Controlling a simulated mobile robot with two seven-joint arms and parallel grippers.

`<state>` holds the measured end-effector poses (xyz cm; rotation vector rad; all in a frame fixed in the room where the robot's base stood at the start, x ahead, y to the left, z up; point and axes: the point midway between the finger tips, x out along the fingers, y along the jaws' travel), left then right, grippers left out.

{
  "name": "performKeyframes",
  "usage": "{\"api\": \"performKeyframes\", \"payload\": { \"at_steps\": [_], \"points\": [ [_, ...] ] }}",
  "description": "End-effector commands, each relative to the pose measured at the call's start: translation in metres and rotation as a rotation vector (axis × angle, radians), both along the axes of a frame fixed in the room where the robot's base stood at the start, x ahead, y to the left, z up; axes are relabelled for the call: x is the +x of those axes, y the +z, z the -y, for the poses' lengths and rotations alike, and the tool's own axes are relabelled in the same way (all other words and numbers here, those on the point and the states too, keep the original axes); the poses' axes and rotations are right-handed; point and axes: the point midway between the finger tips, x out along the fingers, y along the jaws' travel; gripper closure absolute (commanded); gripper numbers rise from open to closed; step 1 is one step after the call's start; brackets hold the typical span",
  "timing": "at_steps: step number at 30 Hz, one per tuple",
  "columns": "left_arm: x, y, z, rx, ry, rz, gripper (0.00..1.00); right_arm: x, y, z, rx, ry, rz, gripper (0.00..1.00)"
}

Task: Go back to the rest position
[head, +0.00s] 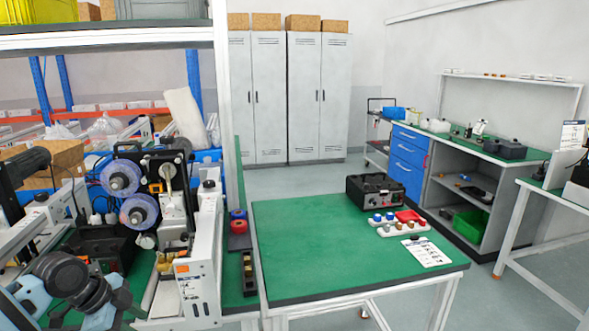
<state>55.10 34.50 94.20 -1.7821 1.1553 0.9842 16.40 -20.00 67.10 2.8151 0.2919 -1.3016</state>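The task names no object. At the lower left of the head view, a black rounded joint with pale blue-grey links (78,283) shows; it looks like part of my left arm. It appears in front of the machine bench, and I cannot tell whether it touches anything. No fingertips of my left gripper can be made out. My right arm and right gripper are out of the picture.
A coder machine with film reels (138,210) crowds the left, under a shelf (110,40). A green-topped table (310,250) holds a black case (375,191), a tray of coloured parts (399,224) and a printed sheet (427,251). Its near left is clear. Lockers (290,95) stand behind.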

Motion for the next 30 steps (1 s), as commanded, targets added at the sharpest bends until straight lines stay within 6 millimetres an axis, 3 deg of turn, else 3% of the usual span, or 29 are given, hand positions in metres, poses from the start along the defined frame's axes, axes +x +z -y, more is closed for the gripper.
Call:
{"api": "performKeyframes", "payload": {
  "at_steps": [8,15,24,30],
  "points": [
    [-0.028,-0.086,0.060,-0.077,0.096,0.008,0.63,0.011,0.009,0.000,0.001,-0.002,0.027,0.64],
    [-0.076,-0.155,0.113,-0.191,0.247,0.027,0.63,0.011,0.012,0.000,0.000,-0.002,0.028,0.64],
    [-0.158,-0.211,0.155,-0.339,0.494,0.047,0.63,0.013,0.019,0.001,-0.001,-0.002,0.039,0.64],
    [-0.221,-0.232,0.165,-0.410,0.684,0.063,0.63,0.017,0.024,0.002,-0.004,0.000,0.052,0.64]
  ]
}}
